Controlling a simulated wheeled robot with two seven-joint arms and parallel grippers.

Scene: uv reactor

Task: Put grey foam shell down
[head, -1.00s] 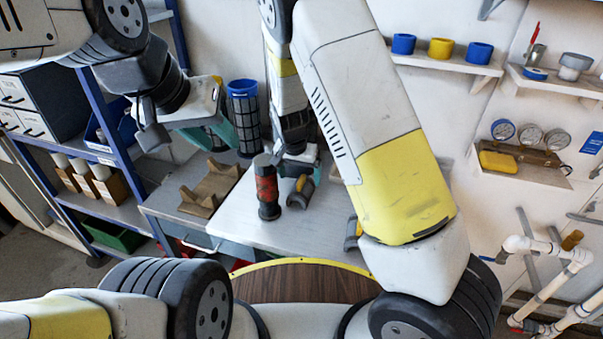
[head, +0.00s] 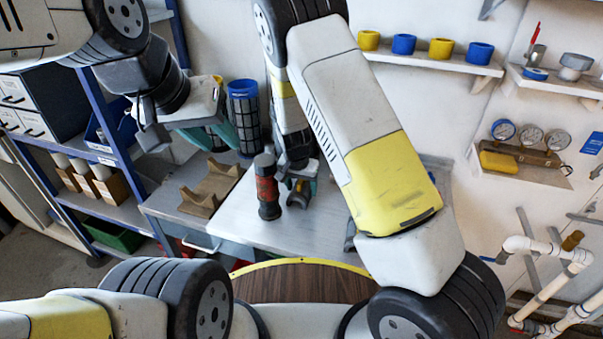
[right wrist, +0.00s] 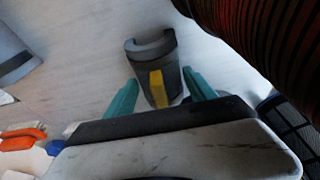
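The grey foam shell, a curved half-tube with a yellow tab, lies on the light bench top in the right wrist view (right wrist: 150,55). In the head view the shell (head: 299,191) is partly hidden under my right gripper (head: 302,178). The teal fingers of my right gripper in the right wrist view (right wrist: 160,90) stand apart on either side of the shell's near end; a gap shows at the left finger, and the right finger is very close to the shell. My left gripper (head: 216,138) is up at the left, its teal fingers apart.
A red and black cylinder (head: 267,188) stands just left of the shell. A blue-capped mesh cylinder (head: 246,118) stands behind. A brown cradle (head: 210,188) sits to the left. Another grey piece (right wrist: 12,55) lies at the wrist view's left edge. The bench front (head: 265,230) is clear.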

